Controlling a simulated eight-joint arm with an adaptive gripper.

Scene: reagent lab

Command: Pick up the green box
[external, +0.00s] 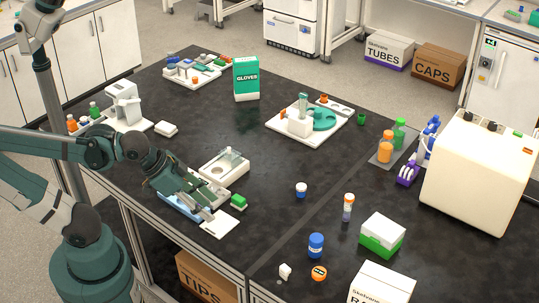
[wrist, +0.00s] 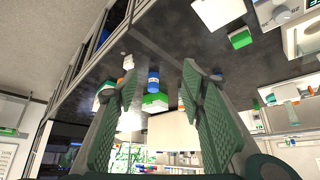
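A tall green box (external: 246,78) marked GLOVES stands upright at the back middle of the dark bench in the external view. A small green box-shaped block (external: 239,201) with a pale base lies on the bench near my gripper; it also shows at the upper right of the wrist view (wrist: 241,39). My gripper (external: 206,213) is low over the near left part of the bench, left of the small block and far from the tall box. In the wrist view my gripper (wrist: 160,78) has its fingers spread apart, with nothing held between them.
A large cream machine (external: 478,175) fills the right side. The bench middle is mostly clear.

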